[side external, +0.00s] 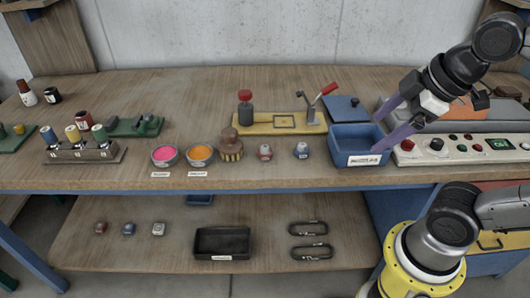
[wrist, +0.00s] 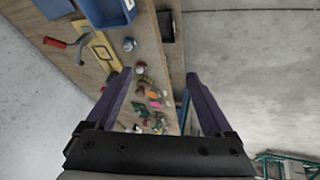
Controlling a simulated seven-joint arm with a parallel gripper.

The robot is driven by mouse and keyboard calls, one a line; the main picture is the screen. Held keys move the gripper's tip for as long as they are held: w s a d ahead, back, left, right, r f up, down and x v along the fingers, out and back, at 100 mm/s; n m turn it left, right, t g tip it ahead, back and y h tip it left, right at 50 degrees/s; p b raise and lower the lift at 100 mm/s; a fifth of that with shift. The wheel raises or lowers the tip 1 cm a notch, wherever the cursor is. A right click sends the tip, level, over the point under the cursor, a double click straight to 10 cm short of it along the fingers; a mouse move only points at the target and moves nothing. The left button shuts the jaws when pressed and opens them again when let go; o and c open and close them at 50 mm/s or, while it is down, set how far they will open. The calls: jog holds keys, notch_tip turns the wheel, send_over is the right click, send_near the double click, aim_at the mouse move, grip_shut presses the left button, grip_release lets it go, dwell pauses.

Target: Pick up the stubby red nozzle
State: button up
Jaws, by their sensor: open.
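A small red-and-grey nozzle (side external: 265,152) stands on the bench, left of a blue-and-grey one (side external: 301,150). Another small reddish piece (side external: 101,227) lies on the lower shelf; I cannot tell for sure which is the stubby red nozzle. My gripper (side external: 377,133) is open and empty, its purple fingers over the blue bin (side external: 362,158) at the right, apart from the nozzles. In the wrist view the open fingers (wrist: 158,75) spread wide; the small red piece (wrist: 140,68) shows near the left fingertip, small and unclear.
A brown brush (side external: 231,146) and pots of orange (side external: 200,154) and pink powder (side external: 164,155) stand left of the nozzles. Behind is a yellow plate (side external: 284,123) with a red-handled lever (side external: 318,95). A control panel (side external: 460,148) is at right.

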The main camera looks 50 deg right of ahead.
jog(key=w+r+n, duration=0.3)
jog(key=w+n, duration=0.1)
jog(key=n, duration=0.1)
jog(key=n+g, duration=0.6)
jog(key=n, duration=0.5)
send_over(265, 147)
notch_tip(265, 147, down, 18)
jog(key=shift+d+r, duration=0.1)
jog(key=shift+f, duration=3.05)
grip_shut()
